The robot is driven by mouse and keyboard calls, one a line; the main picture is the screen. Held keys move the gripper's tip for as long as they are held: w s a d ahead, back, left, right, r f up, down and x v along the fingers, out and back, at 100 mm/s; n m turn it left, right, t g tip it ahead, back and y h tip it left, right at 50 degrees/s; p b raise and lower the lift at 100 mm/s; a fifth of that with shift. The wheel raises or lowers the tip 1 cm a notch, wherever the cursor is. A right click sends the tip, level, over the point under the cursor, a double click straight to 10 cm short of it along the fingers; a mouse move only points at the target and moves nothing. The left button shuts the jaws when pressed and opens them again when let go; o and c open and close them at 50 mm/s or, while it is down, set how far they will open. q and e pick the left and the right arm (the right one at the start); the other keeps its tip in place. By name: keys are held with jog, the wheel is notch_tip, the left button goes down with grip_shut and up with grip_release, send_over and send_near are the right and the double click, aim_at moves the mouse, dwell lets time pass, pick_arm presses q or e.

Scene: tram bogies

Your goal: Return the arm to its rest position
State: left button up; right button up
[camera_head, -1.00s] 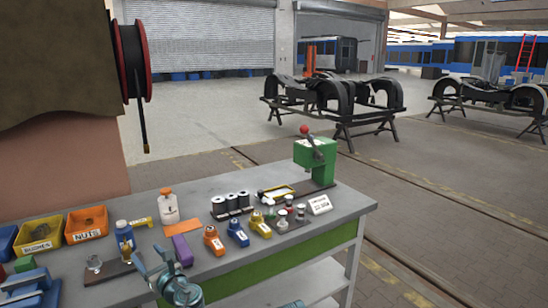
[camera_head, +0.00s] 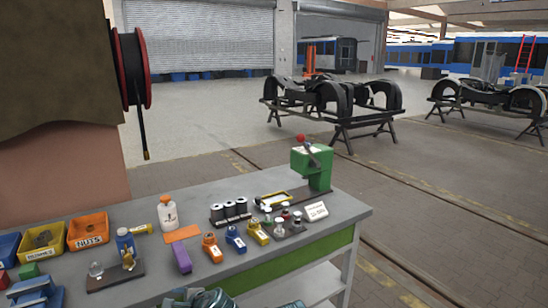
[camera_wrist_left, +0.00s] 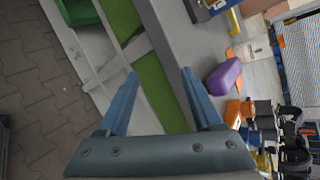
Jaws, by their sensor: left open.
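My left gripper (camera_head: 180,296) is at the bottom edge of the head view, in front of the workbench (camera_head: 340,225), with only its top part showing. In the left wrist view its two blue fingers (camera_wrist_left: 163,98) stand wide apart with nothing between them. Past the fingers, that view shows the bench's green side and edge, tilted in the picture. My right gripper is not in view.
The bench holds yellow and orange bins (camera_head: 88,232), a white bottle (camera_head: 168,214), a purple block (camera_head: 181,259), several small coloured parts and a green press (camera_head: 312,168). A dark stand (camera_head: 116,276) lies near the gripper.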

pick_arm(q)
jog(key=s+d+f+n+g+h+p, duration=0.2)
jog(key=s+d+n+g+h, duration=0.1)
jog(key=s+d, duration=0.4)
jog(key=s+d+f+n+g+h+p, duration=0.2)
jog(key=s+d+n+g+h, duration=0.2)
jog(key=d, duration=0.9)
jog(key=s+n+h, duration=0.1)
jog(key=s+n, duration=0.2)
jog(key=shift+d+f, duration=0.3)
